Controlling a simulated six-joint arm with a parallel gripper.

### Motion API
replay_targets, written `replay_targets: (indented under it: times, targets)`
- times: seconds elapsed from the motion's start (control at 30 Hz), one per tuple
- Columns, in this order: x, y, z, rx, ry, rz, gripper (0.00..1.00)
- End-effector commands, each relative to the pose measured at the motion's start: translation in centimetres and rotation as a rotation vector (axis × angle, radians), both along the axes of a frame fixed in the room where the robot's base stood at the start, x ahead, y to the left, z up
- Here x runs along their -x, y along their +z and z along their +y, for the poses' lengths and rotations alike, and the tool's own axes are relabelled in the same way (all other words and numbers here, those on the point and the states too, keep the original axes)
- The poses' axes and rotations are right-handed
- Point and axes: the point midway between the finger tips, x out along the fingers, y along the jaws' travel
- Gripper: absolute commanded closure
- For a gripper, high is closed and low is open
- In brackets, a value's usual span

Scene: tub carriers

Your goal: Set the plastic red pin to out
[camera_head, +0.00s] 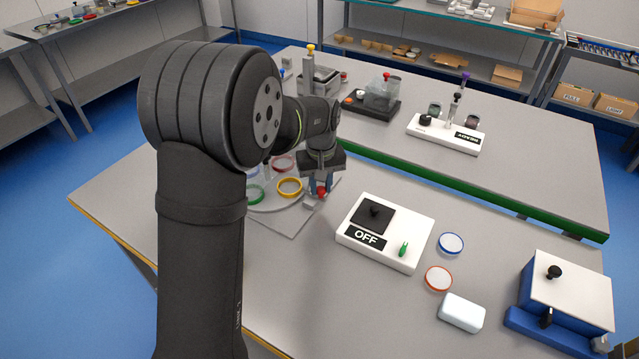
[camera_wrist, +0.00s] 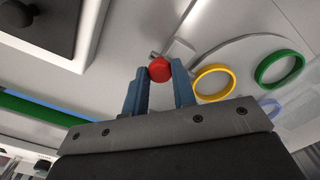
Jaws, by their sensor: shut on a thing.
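The red pin (camera_head: 321,191) shows as a small red knob at the right edge of a grey plate (camera_head: 287,222) on the near table. In the wrist view the red pin (camera_wrist: 160,70) sits between the tips of my blue-grey fingers. My gripper (camera_head: 320,186) points down and is shut on the pin; it also shows in the wrist view (camera_wrist: 159,78). A short metal piece shows beside the pin. I cannot tell whether the pin is in or out.
Yellow (camera_head: 289,187) and green (camera_head: 254,194) rings lie on a round disc left of the pin. A white box marked OFF (camera_head: 410,225) stands close on the right. Farther right are a blue ring (camera_head: 451,243), a red ring (camera_head: 438,278) and a white block (camera_head: 461,313).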

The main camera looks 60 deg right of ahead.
Motion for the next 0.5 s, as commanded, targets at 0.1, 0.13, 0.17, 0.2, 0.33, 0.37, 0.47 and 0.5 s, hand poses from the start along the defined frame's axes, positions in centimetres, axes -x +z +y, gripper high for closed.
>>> replay_targets:
  times: [0.1, 0.13, 0.17, 0.2, 0.33, 0.37, 0.47, 0.5]
  targets:
    - [1.7, 0.0, 0.0, -0.001, -0.004, 0.001, 1.0]
    - [2.1, 0.0, 0.0, -0.001, -0.004, 0.001, 1.0]
    - [2.4, 0.0, 0.0, -0.001, -0.004, 0.001, 1.0]
    - [2.6, 0.0, 0.0, -0.002, -0.003, 0.001, 1.0]
    - [2.7, 0.0, 0.0, -0.001, -0.001, 0.003, 1.0]
    - [2.7, 0.0, 0.0, -0.002, -0.001, 0.004, 1.0]
    - [2.8, 0.0, 0.0, -0.003, -0.002, 0.004, 0.7]
    - [2.7, 0.0, 0.0, -0.002, -0.002, 0.004, 0.62]
